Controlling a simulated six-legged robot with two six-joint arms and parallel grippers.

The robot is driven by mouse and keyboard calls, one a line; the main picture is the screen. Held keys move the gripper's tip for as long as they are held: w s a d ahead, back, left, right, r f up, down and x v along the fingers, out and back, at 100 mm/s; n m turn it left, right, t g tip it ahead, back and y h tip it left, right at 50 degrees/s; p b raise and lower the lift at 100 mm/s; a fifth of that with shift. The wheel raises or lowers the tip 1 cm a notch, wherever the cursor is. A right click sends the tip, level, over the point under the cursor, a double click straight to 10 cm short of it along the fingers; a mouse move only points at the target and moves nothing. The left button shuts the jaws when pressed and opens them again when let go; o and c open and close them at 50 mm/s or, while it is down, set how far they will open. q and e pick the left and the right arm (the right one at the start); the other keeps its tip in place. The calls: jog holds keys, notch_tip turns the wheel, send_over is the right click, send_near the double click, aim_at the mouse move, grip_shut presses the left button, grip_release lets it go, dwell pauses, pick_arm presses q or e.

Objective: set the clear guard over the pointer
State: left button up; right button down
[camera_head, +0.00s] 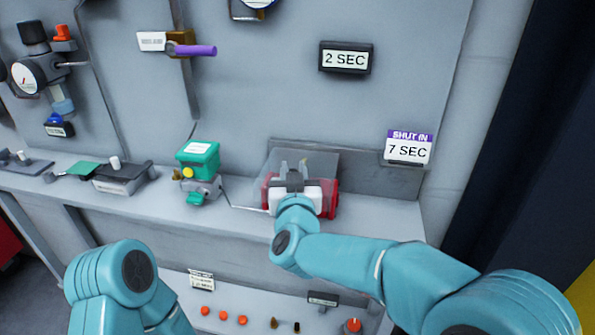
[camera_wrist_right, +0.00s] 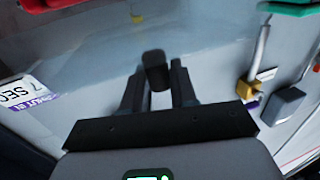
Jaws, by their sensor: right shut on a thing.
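My right gripper (camera_head: 292,172) is over the shelf at the centre right and shut. The right wrist view shows its two dark fingers (camera_wrist_right: 157,82) closed on a small dark knob (camera_wrist_right: 156,66). A faint see-through sheet, which looks like the clear guard (camera_head: 322,160), spreads around the fingers at the back wall. A red body (camera_head: 329,198) stands under and beside the gripper, partly hidden by it. I cannot make out the pointer, or whether the guard touches the red body. My left arm shows at the lower left; its gripper is out of view.
A green box on a grey valve body (camera_head: 199,160) stands to the left on the shelf (camera_head: 240,217). A grey tray (camera_head: 120,178) lies farther left. A "SHUT IN 7 SEC" sign (camera_head: 408,148) and a "2 SEC" display (camera_head: 345,59) are on the wall.

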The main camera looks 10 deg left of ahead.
jog(key=c, duration=1.3)
grip_release()
jog(key=shift+s+a, duration=0.1)
jog(key=shift+a, duration=0.1)
jog(key=shift+o, duration=1.3)
jog(key=shift+a, duration=0.2)
jog(key=shift+d, duration=0.25)
jog(key=shift+s, duration=0.15)
jog(key=s+d+b, duration=0.2)
jog(key=s+d, duration=0.1)
jog(key=s, duration=1.2)
jog(key=shift+s+b, duration=0.3)
